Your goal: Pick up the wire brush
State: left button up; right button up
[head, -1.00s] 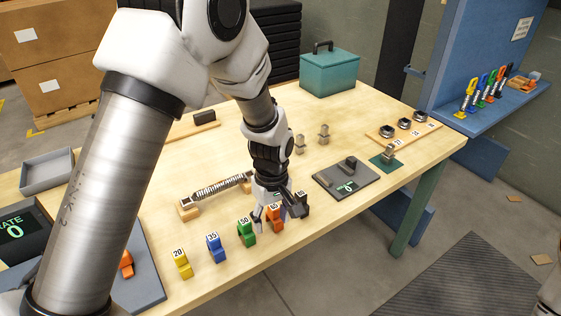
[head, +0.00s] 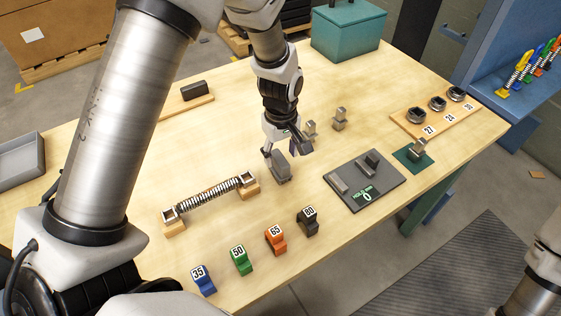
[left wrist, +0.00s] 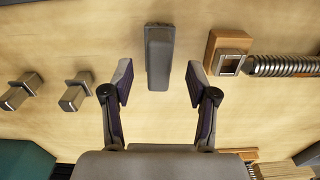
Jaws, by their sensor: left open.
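A grey oblong block, apparently the wire brush (head: 281,167), is on the wooden table, right of the spring. Its bristles cannot be made out. In the left wrist view the same grey block (left wrist: 159,57) lies lengthwise ahead of the fingertips, in line with the gap between them. My left gripper (head: 285,151) is open and empty, pointing down just behind the block. In the left wrist view my left gripper (left wrist: 158,84) has a finger on either side of the gap, both apart from the block. My right gripper is out of view.
The spring (head: 210,194) rests on wooden end blocks at left. Numbered coloured blocks, such as the orange one (head: 276,240), line the front. Two metal posts (head: 339,119) stand behind at right, near a dark scale plate (head: 364,181). A teal toolbox (head: 348,32) is at the back.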

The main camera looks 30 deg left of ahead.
aim_at(280, 158)
pick_arm(q)
jog(key=f, duration=0.2)
jog(key=w+a+f, duration=0.1)
jog(key=f, duration=0.1)
jog(key=shift+s+d+r, duration=0.15)
jog(key=shift+s, duration=0.05)
jog(key=shift+c, duration=0.3)
jog(key=shift+s+d, duration=0.1)
jog(key=shift+s, duration=0.05)
jog(key=c, duration=0.6)
grip_shut()
notch_tip(280, 158, up, 10)
jog(key=shift+b, duration=0.55)
jog(key=shift+w, duration=0.2)
